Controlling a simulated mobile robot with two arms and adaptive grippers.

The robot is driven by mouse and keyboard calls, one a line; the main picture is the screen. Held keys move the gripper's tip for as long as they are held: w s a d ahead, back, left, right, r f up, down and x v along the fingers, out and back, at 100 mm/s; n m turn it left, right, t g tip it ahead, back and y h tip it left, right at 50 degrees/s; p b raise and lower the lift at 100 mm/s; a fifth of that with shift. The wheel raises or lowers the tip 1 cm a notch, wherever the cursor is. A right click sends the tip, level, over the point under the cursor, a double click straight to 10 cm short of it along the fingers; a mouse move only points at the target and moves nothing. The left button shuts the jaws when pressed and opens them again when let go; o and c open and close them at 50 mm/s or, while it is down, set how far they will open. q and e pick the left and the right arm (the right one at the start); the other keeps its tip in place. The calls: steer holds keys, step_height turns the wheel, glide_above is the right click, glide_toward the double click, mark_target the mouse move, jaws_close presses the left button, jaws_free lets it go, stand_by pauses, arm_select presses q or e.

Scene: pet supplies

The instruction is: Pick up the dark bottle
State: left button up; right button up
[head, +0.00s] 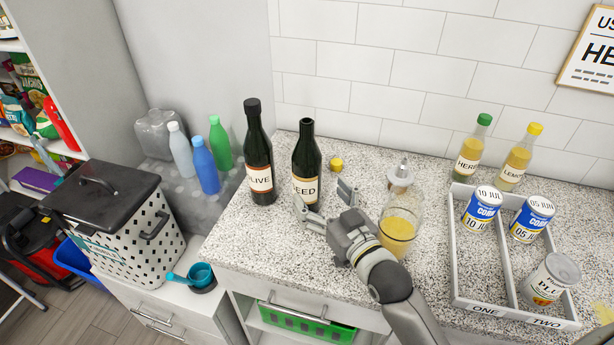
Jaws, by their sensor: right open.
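Two dark bottles stand upright on the speckled counter. The left dark bottle (259,152) has a black cap and a label showing "LIVE". The right dark bottle (306,160) shows an open-looking mouth and a label showing "EED". My right gripper (322,200) is open and empty, at the lower front right of the right bottle. One finger is near the bottle's base and the other is to its right. I cannot tell whether a finger touches the glass. My left gripper is not in view.
A glass jar (398,226) with yellow contents stands close beside my right gripper. A small yellow cap (336,164) lies behind it. A divided tray (455,260) with cans is at the right, with two yellow bottles behind. A white tiled wall (390,65) closes the back.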

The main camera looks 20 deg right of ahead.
mark_target(314, 188)
steer(key=shift+w, duration=0.35)
steer(key=shift+w+a+r+p, duration=0.15)
steer(key=shift+w, duration=0.35)
steer(key=shift+w+a+r+p, duration=0.1)
steer(key=shift+w+a+p, duration=0.05)
steer(key=shift+w, duration=0.35)
steer(key=w, duration=0.3)
steer(key=shift+w+a+f, duration=0.15)
steer(key=shift+w+a, duration=0.05)
steer(key=shift+a, duration=0.1)
steer(key=shift+w, duration=0.2)
steer(key=c, duration=1.2)
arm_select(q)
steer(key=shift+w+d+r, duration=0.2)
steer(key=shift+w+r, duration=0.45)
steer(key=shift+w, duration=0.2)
arm_select(e)
steer(key=shift+c, duration=0.2)
